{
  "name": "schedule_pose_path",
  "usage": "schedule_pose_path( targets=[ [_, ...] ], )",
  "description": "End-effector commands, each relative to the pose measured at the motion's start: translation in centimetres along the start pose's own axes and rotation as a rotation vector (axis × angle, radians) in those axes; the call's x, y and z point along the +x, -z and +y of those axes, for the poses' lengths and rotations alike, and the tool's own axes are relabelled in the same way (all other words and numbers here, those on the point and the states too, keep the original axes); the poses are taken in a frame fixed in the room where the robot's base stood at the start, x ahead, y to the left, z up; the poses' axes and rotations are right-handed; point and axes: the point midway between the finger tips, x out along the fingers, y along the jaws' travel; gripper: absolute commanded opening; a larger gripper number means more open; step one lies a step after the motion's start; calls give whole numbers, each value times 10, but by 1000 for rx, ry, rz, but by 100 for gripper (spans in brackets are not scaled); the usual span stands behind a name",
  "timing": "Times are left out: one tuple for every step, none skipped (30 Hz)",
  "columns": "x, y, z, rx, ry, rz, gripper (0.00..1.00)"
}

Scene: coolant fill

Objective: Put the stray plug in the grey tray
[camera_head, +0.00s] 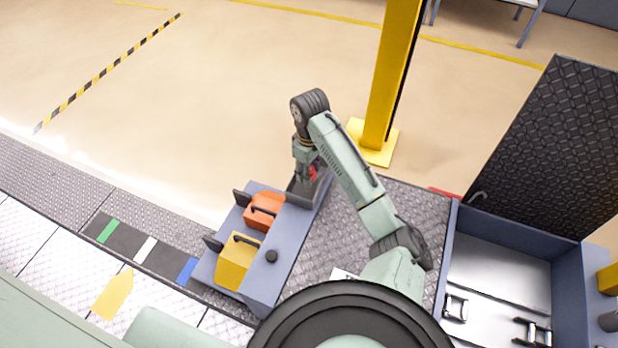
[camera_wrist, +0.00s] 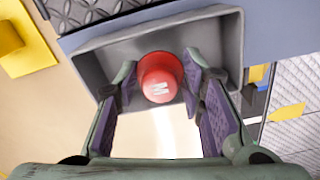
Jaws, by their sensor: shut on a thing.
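The grey tray (camera_wrist: 88,62) lies beneath and around the plug in the wrist view. In the head view the tray (camera_head: 318,192) is dark grey, at the far end of the blue-grey bench, and partly hidden by my gripper. I cannot tell whether the plug touches the tray.
An orange container (camera_head: 263,211) and a yellow container (camera_head: 237,262) stand on the blue-grey bench (camera_head: 283,268), nearer than the tray. A yellow post (camera_head: 388,85) rises from the floor behind my arm. An open-lidded metal bin (camera_head: 500,270) is at the right.

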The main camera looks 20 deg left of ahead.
Motion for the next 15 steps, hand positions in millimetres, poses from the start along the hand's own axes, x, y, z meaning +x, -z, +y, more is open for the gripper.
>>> schedule_pose_path(
  targets=[
    [7, -1, 0, 1, 1, -1, 24],
    [12, 0, 0, 1, 1, -1, 24],
    [18, 0, 0, 1, 1, -2, 24],
    [23, 0, 0, 1, 1, -2, 24],
    [26, 0, 0, 2, 0, -1, 24],
    [30, 0, 0, 1, 0, -1, 24],
    [31, 0, 0, 1, -1, -1, 24],
    [31, 0, 0, 1, -1, -1, 24],
    [31, 0, 0, 0, -1, 0, 24],
    [30, 0, 0, 0, -1, 0, 24],
    [30, 0, 0, 0, -1, 0, 24],
    [30, 0, 0, 0, -1, 0, 24],
    [30, 0, 0, 0, -1, 0, 24],
    [31, 0, 0, 0, -1, 0, 24],
    [32, 0, 0, 0, 0, 0, 24]
  ],
)
